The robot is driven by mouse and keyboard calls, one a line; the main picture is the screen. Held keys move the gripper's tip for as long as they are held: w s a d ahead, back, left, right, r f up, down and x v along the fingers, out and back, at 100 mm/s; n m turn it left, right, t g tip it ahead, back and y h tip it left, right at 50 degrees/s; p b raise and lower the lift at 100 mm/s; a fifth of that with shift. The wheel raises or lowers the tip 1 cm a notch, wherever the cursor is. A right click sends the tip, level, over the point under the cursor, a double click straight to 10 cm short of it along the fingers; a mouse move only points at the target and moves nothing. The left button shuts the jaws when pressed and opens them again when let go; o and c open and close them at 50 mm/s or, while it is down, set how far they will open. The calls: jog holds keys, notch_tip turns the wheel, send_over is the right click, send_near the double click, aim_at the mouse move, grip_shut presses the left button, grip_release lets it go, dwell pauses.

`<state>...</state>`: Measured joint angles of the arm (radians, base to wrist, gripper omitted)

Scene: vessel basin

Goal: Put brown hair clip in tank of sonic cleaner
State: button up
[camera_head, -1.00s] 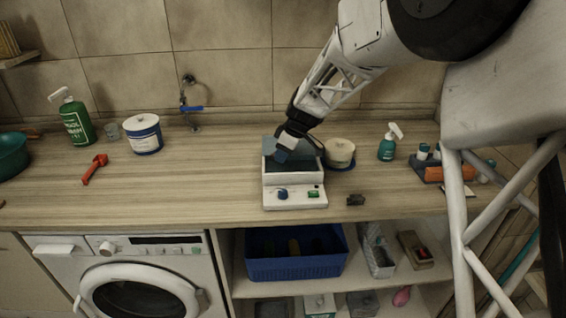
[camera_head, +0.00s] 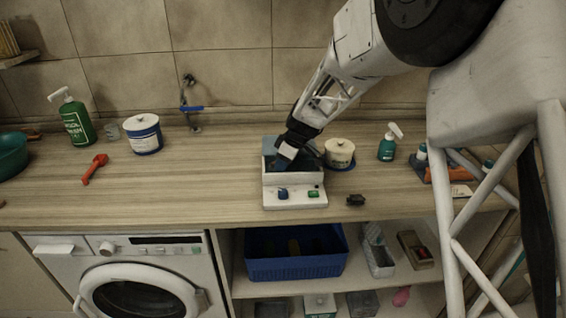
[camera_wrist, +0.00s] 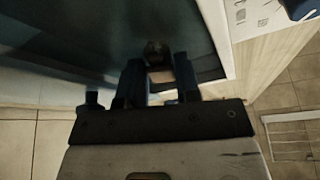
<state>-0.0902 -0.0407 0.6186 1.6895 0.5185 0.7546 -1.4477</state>
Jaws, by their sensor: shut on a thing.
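The sonic cleaner (camera_head: 294,197) is a white box with a blue knob and a green switch, standing on the wooden counter. Its open tank (camera_head: 313,174) is dark inside. My gripper (camera_head: 281,164) points down into the tank's mouth, toward its left part. In the wrist view my gripper (camera_wrist: 157,72) is shut on a small dark brown thing, seemingly the brown hair clip (camera_wrist: 155,50), at the fingertips. The tank's dark inside lies around it. The clip is hidden in the head view, and I cannot tell whether it touches the tank floor.
A small dark object (camera_head: 355,200) lies right of the cleaner. A cream tub (camera_head: 340,153) stands close behind it on the right, with a teal spray bottle (camera_head: 387,147) farther right. The counter to the left is clear up to a red-orange tool (camera_head: 95,168).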

jog(key=shift+f, duration=0.15)
jog(key=o, duration=0.7)
jog(key=shift+r, duration=0.2)
jog(key=v, duration=1.2)
